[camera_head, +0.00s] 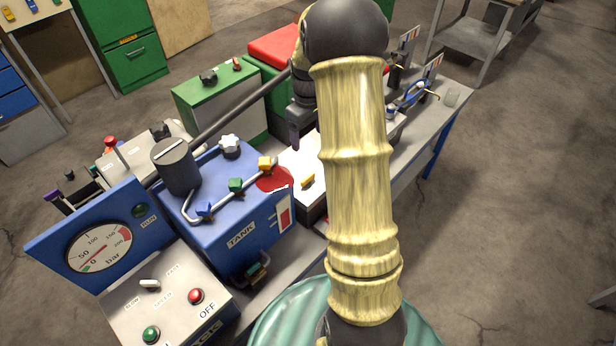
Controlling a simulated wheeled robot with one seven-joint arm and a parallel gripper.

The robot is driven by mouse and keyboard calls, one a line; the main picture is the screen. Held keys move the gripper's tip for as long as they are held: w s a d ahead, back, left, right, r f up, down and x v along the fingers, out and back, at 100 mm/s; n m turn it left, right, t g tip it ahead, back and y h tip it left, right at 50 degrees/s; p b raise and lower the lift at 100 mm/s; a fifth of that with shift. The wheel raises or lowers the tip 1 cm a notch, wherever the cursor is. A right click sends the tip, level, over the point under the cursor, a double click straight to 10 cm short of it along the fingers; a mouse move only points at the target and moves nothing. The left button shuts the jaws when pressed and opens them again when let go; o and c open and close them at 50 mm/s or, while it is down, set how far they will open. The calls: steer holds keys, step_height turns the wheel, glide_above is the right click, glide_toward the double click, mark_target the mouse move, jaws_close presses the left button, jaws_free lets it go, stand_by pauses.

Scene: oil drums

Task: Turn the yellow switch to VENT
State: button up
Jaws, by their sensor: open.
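A small yellow switch (308,180) sits on the pale top of a low box (290,160) right of the blue tank. A yellow valve knob (265,163) sits on the pipe above the tank's right end. I cannot read a VENT label. My gripper (294,140) is dark, points down and is open, above the far part of the pale box. It is apart from the yellow switch, behind it in the picture. My pale, ringed arm hides the area right of the switch.
The blue tank (215,200) carries pipes, blue and green knobs and a dark cylinder. A gauge panel (100,245) and control box (165,300) stand in front. Green boxes (220,100) stand behind. Several tools lie on the bench at right.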

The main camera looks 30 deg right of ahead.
mark_target(308, 177)
stand_by(0.3)
step_height(308, 177, down, 17)
steer(key=p, duration=0.3)
steer(key=shift+f, duration=0.2)
stand_by(0.3)
steer(key=c, duration=1)
